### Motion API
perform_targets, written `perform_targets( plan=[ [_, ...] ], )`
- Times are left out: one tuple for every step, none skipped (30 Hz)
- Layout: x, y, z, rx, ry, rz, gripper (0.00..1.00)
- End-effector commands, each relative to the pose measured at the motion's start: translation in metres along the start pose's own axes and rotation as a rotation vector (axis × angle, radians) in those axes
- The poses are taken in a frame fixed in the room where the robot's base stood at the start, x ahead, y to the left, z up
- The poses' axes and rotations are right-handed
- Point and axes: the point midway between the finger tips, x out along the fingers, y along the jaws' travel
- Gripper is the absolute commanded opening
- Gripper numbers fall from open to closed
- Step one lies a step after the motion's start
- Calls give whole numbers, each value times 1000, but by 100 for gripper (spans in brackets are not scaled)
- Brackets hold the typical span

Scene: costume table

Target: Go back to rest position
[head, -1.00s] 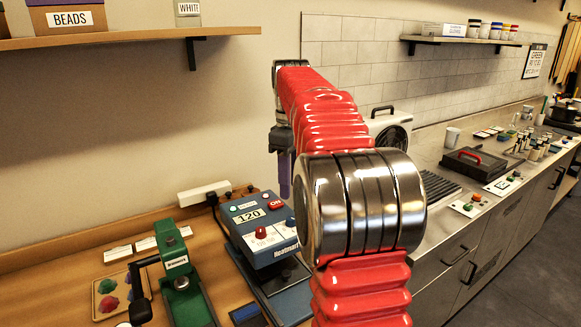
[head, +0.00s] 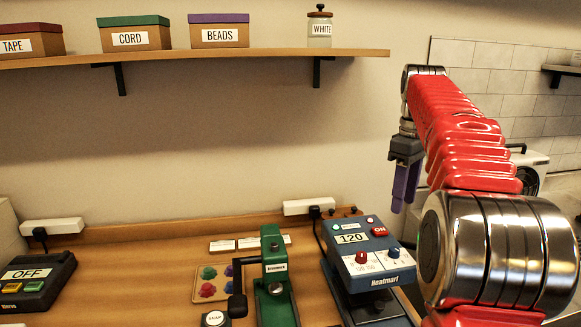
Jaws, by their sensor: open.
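My gripper (head: 400,190) shows in the head view with purple fingers pointing down, right of the middle. It is open and I see nothing held in it. It hangs in the air above and behind the blue heat press. My red arm reaches from the lower right up to it. The blue heat press (head: 368,258), labelled Heatmart and showing 120, stands on the wooden table (head: 130,262) just left of my arm. My arm hides part of the area to the right.
A green hand press (head: 275,275) stands left of the heat press, near a tray with coloured pieces (head: 209,282). A dark box marked OFF (head: 38,283) sits at the left. A shelf (head: 240,55) with boxes runs above. A white fan (head: 530,168) stands behind my arm.

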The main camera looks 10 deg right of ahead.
Motion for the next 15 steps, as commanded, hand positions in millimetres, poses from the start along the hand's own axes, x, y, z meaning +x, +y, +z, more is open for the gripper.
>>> perform_targets(
  plan=[
    [0,0,0,4,0,0,41],
    [0,0,0,8,0,0,41],
    [0,0,0,17,1,1,41],
    [0,1,0,25,2,3,41],
    [0,2,-1,36,5,7,41],
    [0,3,-2,54,10,14,41],
    [0,5,-3,68,14,20,41],
    [0,7,-5,85,21,28,41],
    [2,10,-7,110,28,37,41],
    [4,12,-8,129,31,41,41],
    [9,13,-9,150,34,43,41],
    [16,15,-10,179,36,44,41],
    [23,16,-11,202,36,44,41],
    [29,17,-11,222,37,43,41],
    [35,17,-11,249,39,44,41]
  ],
)
